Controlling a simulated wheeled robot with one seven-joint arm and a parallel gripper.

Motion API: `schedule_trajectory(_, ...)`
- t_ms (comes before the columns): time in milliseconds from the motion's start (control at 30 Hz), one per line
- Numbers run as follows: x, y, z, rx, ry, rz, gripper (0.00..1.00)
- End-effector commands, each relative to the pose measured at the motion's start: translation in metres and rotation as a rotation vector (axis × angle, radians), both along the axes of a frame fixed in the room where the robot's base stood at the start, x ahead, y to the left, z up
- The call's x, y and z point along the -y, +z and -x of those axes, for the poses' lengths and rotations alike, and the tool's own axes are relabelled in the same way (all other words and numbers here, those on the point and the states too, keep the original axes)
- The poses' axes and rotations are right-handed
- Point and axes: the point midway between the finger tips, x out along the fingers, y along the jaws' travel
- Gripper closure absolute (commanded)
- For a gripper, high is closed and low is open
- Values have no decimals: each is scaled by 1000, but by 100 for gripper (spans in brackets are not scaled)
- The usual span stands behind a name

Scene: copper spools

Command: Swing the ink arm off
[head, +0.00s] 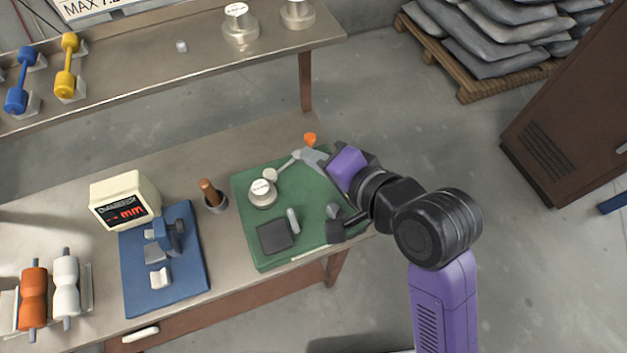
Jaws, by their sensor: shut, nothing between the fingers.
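A green base plate (250,250) lies at the right end of the bench. A thin pale bar, which looks like the ink arm (284,165), runs across its back edge to a small pale disc (270,175). An orange knob (310,138) shows just behind it. My gripper (303,156) is shut and empty. Its grey fingers are at the bar's right end, close to the knob; I cannot tell whether they touch. My wrist hides the plate's back right part. A silver labelled weight (262,194) and a dark square pad (275,236) are on the plate.
A small grey cylinder (293,220) is beside the pad. A black block (336,231) is at the plate's right. A wooden-handled tool in a cup (213,197), a blue fixture (190,281) and a display (126,200) stand left. A shelf (180,70) overhangs the back.

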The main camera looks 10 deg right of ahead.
Motion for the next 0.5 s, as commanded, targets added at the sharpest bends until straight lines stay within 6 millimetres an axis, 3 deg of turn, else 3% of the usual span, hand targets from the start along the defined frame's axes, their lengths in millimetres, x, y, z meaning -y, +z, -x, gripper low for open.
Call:
schedule_trajectory(100, -4, -22, 18, -147, -7, -37, 100)
schedule_trajectory(200, -4, -31, 27, -219, -22, -58, 100)
schedule_trajectory(500, -4, -33, 29, -243, -39, -74, 100)
